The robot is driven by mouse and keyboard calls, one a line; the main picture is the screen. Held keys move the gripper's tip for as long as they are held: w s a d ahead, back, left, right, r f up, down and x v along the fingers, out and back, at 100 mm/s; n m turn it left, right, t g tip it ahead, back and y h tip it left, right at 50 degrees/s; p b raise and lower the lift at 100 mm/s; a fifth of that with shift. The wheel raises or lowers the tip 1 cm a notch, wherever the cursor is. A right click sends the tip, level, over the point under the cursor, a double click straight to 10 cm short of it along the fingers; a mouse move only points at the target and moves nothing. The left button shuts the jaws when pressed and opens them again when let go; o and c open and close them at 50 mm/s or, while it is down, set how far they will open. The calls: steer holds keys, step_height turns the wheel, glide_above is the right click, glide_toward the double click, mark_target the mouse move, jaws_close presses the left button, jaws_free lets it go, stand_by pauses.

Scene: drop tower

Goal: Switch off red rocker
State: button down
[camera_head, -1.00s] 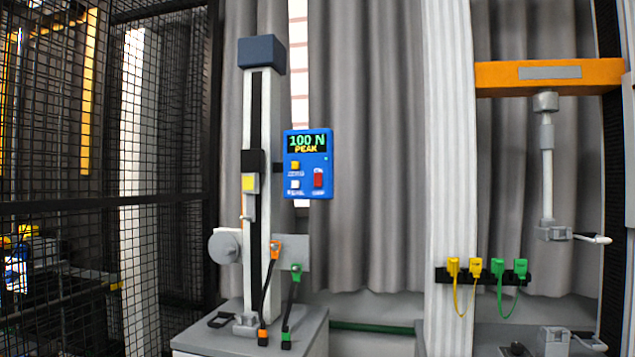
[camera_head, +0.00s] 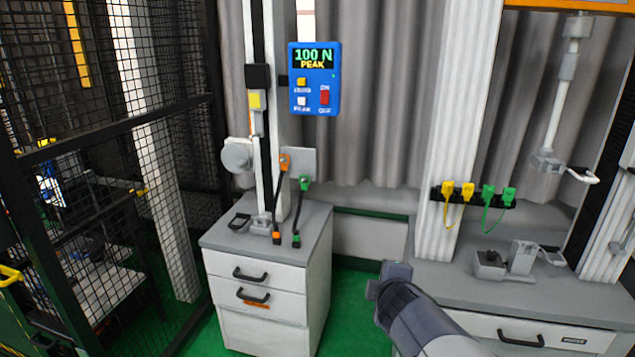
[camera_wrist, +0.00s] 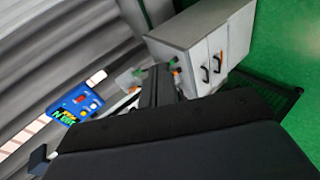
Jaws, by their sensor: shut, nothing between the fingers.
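The red rocker (camera_head: 325,97) is on the lower right of a blue control box (camera_head: 333,77), with "ON" above it and "OFF" below. I cannot tell which way it is tipped. The lit screen (camera_head: 314,57) reads "100 N PEAK". A yellow button and a white button sit left of the rocker. The blue box also shows tilted at the left of the wrist view (camera_wrist: 88,103). My gripper (camera_wrist: 158,84) shows dark in the wrist view, shut and empty, apart from the box. In the head view, part of my arm shows low, right of centre.
The box is beside a tall column stand on a grey drawer cabinet (camera_head: 262,275). A black mesh fence (camera_head: 110,130) stands at the left. A workbench (camera_head: 520,300) with clamps is at the right, below yellow and green leads. Green floor lies between.

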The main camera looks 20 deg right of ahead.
steer(key=w+r+n+t+y+p, duration=0.1)
steer(key=r+p, duration=0.4)
steer(key=r, duration=0.8)
steer(key=w+d+r+n+t+p, duration=0.1)
steer(key=w+r+n+t+p, duration=0.1)
steer(key=r, duration=1.1)
steer(key=w+t+p, duration=0.1)
steer(key=t+p, duration=0.1)
steer(key=p, duration=0.1)
steer(key=shift+w+r+y, duration=0.15)
steer(key=shift+r+y, duration=0.05)
steer(key=shift+y, duration=0.2)
steer(key=shift+d, duration=0.1)
